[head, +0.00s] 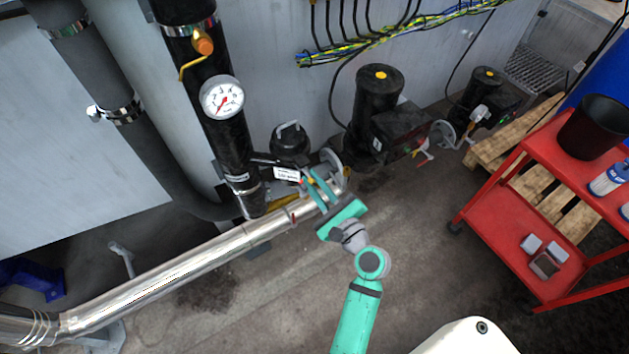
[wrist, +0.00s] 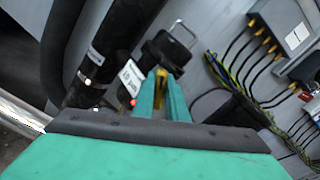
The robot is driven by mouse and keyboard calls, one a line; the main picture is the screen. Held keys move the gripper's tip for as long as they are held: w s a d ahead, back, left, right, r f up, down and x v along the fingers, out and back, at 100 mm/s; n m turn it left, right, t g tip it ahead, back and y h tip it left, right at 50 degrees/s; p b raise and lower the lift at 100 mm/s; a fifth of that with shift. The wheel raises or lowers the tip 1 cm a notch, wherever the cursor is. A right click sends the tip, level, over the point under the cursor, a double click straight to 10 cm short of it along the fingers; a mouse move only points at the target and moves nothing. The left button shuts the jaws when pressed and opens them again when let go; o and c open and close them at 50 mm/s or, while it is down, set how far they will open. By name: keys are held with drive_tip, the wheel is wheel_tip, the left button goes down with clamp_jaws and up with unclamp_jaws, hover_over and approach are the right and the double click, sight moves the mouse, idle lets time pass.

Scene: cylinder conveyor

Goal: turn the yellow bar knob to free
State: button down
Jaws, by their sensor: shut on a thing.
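My gripper (head: 318,187) reaches to the pipework beside the black valve unit with a white label (head: 287,174). In the wrist view its two teal fingers (wrist: 164,98) are nearly closed, with the yellow bar knob (wrist: 161,77) between their tips. The gripper is shut on the knob. Only a small strip of the knob shows; the fingers hide the rest, and its turned position cannot be read. In the head view I cannot make out the knob. The white label also shows in the wrist view (wrist: 131,79), left of the fingers, with a small red spot below it.
A shiny metal pipe (head: 180,275) runs to the lower left. A black pipe with a pressure gauge (head: 222,97) rises left of the gripper. Black pumps (head: 378,92) stand to the right. A red cart (head: 560,210) is at the far right. Open floor lies in front.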

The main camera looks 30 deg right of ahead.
drive_tip(key=n, duration=0.7)
drive_tip(key=shift+a+f, duration=0.15)
drive_tip(key=n, duration=0.5)
drive_tip(key=shift+f, duration=0.1)
drive_tip(key=n, duration=0.3)
drive_tip(key=shift+f, duration=0.15)
drive_tip(key=n, duration=0.4)
drive_tip(key=shift+f, duration=0.1)
drive_tip(key=n, duration=0.3)
drive_tip(key=shift+n, duration=0.4)
drive_tip(key=n, duration=0.6)
drive_tip(key=shift+d+f, duration=0.1)
drive_tip(key=shift+d, duration=0.2)
drive_tip(key=shift+n, duration=0.4)
drive_tip(key=c, duration=1.8)
unclamp_jaws()
